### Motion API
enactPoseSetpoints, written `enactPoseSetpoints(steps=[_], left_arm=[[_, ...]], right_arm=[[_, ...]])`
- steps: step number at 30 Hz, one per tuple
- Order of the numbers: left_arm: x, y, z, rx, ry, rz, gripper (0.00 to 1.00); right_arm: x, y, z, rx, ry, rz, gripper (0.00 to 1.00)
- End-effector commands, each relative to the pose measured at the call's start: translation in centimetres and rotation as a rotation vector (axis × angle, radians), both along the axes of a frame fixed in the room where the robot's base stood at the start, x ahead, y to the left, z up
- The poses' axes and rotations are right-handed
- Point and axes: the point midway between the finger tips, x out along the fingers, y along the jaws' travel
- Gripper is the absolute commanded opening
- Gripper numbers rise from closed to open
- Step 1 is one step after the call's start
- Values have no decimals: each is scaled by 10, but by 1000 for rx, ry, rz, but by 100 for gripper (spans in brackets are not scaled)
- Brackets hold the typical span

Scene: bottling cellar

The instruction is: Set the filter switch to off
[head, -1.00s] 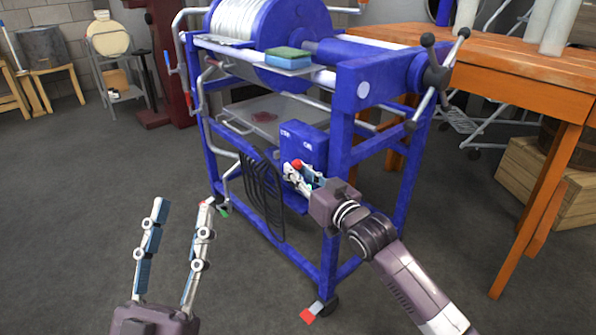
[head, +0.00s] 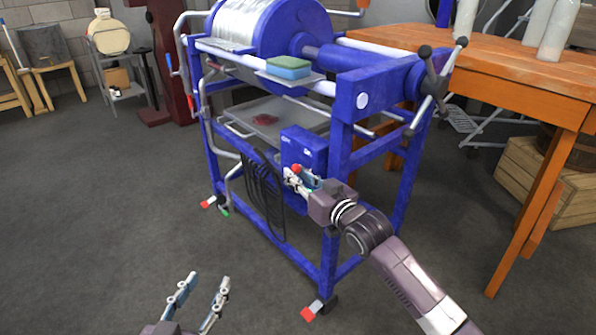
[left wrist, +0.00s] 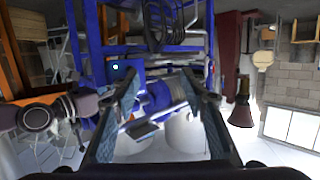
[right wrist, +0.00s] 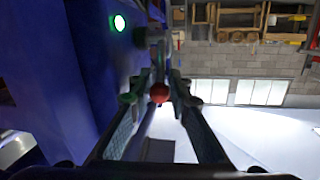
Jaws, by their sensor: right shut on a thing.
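The filter switch is on a blue box (head: 303,148) on the blue machine frame. It has a lever with a red knob (head: 291,171), which also shows in the right wrist view (right wrist: 159,93). Small white labels on the box are too small to read surely. A green lamp (right wrist: 119,23) glows on the box. My right gripper (head: 300,179) is shut on the lever, with the red knob between its fingertips; the fingers partly hide the lever. My left gripper (head: 206,281) is open and empty, low over the floor, apart from the machine.
The blue wheeled machine (head: 329,170) carries a large drum, a tray (head: 262,117) and a blue-green sponge (head: 289,68). Black cable loops (head: 264,195) hang left of the switch box. An orange table (head: 510,75) stands at the right. The floor at front left is clear.

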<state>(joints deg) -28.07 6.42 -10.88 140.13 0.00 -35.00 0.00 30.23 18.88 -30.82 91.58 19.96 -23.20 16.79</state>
Motion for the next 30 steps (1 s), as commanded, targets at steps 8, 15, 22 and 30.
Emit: enactPoseSetpoints(steps=[8, 15, 22, 30], left_arm=[[-36, 18, -64, 77, 325, 21, 40], [-85, 37, -112, 141, 614, 41, 40], [-139, 54, -151, 196, 883, 57, 40], [-167, 62, -211, 226, 1038, 60, 40]], right_arm=[[2, 2, 6, -19, 30, 1, 0], [4, 3, 9, -45, 62, 0, 0], [7, 5, 14, -80, 111, 0, 0], [10, 7, 14, -118, 161, 0, 0]])
